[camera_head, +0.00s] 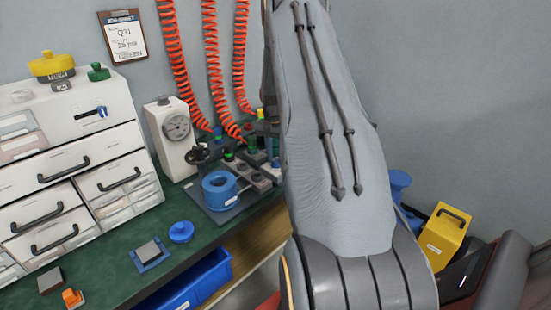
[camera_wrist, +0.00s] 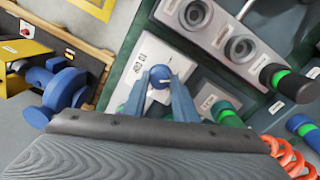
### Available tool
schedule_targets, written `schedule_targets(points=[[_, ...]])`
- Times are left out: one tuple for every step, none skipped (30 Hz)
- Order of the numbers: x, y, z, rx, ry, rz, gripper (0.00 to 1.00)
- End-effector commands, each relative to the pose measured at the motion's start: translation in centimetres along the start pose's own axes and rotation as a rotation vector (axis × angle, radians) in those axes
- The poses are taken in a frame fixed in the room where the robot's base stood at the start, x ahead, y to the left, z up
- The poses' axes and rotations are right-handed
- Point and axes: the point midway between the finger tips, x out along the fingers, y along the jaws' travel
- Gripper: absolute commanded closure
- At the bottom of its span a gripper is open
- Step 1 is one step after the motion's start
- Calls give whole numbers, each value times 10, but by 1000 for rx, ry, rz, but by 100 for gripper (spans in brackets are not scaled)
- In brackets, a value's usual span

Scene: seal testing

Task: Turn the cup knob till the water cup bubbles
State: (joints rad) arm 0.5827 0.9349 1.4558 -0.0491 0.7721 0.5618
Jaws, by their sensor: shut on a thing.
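In the wrist view my gripper (camera_wrist: 160,86) has its two blue-grey fingers on either side of a small round blue knob (camera_wrist: 159,73) with a pale pointer line. The gripper is shut on this knob. The knob sits on a pale block (camera_wrist: 150,50) with small dark print. I cannot make out a water cup or any bubbles in either view.
Beside the knobs are a block with round grey ports (camera_wrist: 240,48) and black-and-green fittings (camera_wrist: 290,82). In the head view, a blue ring-shaped part (camera_head: 220,190), a white gauge box (camera_head: 172,135) and red coiled hoses (camera_head: 213,65) crowd the green bench (camera_head: 120,265). A yellow case (camera_head: 443,235) stands right.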

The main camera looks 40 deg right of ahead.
Motion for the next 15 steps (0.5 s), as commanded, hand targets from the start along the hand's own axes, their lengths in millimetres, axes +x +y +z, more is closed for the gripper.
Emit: schedule_targets(points=[[-1,0,-2,16,3,-1,97],[-1,0,-2,23,2,-1,97],[-1,0,-2,32,2,-1,97],[-1,0,-2,38,2,-1,97],[-1,0,-2,43,2,-1,97],[-1,0,-2,48,2,-1,97],[-1,0,-2,51,2,-1,97],[-1,0,-2,53,2,-1,97],[-1,0,-2,55,2,-1,97],[-1,0,-2,56,2,-1,97],[-1,0,-2,57,2,-1,97],[-1,0,-2,58,2,-1,97],[-2,0,-2,58,2,-1,97],[-2,0,-2,58,2,-1,97],[-2,0,-2,57,2,-1,97]])
